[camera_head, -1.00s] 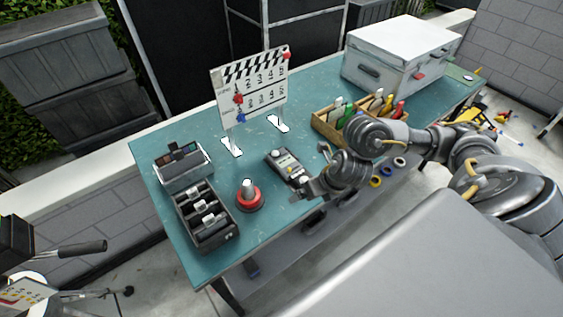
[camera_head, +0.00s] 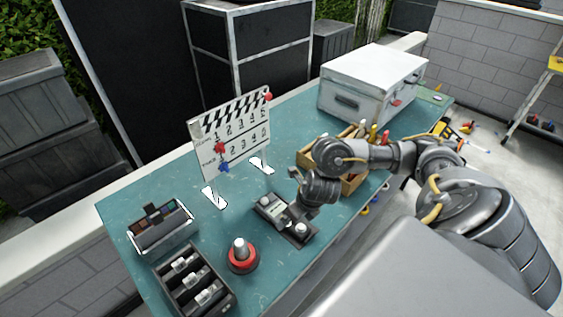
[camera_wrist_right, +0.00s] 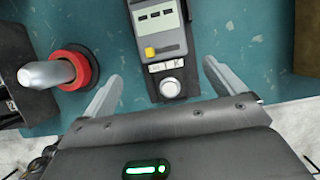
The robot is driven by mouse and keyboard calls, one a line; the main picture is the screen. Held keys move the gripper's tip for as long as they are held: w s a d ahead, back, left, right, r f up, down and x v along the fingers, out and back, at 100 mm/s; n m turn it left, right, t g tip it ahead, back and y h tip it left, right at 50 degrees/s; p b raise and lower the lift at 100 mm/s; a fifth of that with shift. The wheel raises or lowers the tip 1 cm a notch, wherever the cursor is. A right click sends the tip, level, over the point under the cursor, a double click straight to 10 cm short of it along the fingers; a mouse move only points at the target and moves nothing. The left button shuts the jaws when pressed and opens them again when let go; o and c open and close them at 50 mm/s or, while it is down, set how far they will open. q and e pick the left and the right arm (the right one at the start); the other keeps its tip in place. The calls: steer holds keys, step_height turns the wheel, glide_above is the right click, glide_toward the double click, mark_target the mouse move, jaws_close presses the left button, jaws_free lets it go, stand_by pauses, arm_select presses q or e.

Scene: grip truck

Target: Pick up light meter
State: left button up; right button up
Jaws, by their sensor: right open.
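My left gripper is not in view.
A red-based silver knob (camera_head: 241,255) stands left of the meter. A dark tray (camera_head: 190,285) and a small case (camera_head: 162,232) are farther left. A clapperboard (camera_head: 232,135) stands behind. A wooden box (camera_head: 352,183) and a white case (camera_head: 372,82) are to the right.

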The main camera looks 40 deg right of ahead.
mark_target(273, 211)
steer(key=shift+w+f, duration=0.25)
steer(key=shift+f, duration=0.3)
steer(key=shift+w+f, duration=0.1)
steer(key=shift+f, duration=0.1)
steer(key=shift+d+f, duration=0.1)
steer(key=x, duration=0.5)
steer(key=shift+d, duration=0.2)
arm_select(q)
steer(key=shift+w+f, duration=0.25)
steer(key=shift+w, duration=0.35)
arm_select(e)
steer(key=shift+c, duration=0.4)
steer(key=c, duration=1.2)
